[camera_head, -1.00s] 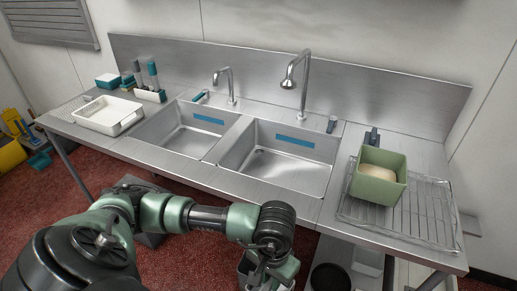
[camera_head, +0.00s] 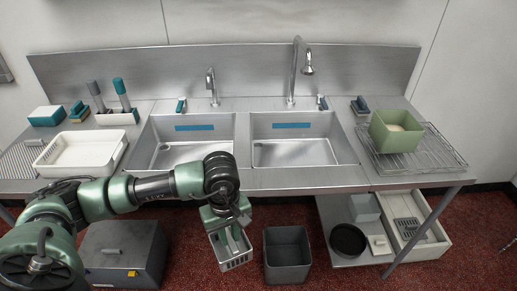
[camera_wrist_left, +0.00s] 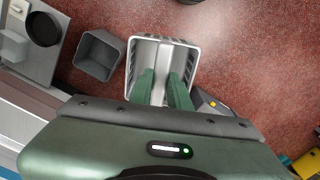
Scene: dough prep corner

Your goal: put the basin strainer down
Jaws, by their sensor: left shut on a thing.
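My left gripper (camera_head: 231,238) is shut on the basin strainer (camera_head: 237,262), a pale grey slotted basket, and holds it in front of the counter's front edge, below the counter top. In the left wrist view the two green fingers (camera_wrist_left: 164,88) reach into the strainer (camera_wrist_left: 188,48), whose open top faces the camera, with red floor around it. The fingers hide part of its near wall. My right gripper is not in view.
The counter has two empty sink basins (camera_head: 290,153). A white tray (camera_head: 82,152) is at left, and a green tub (camera_head: 396,131) on a wire rack (camera_head: 440,150) at right. A grey bin (camera_head: 287,256) and dark lidded box (camera_head: 124,250) stand on the floor. A low shelf holds a black bowl (camera_head: 348,240).

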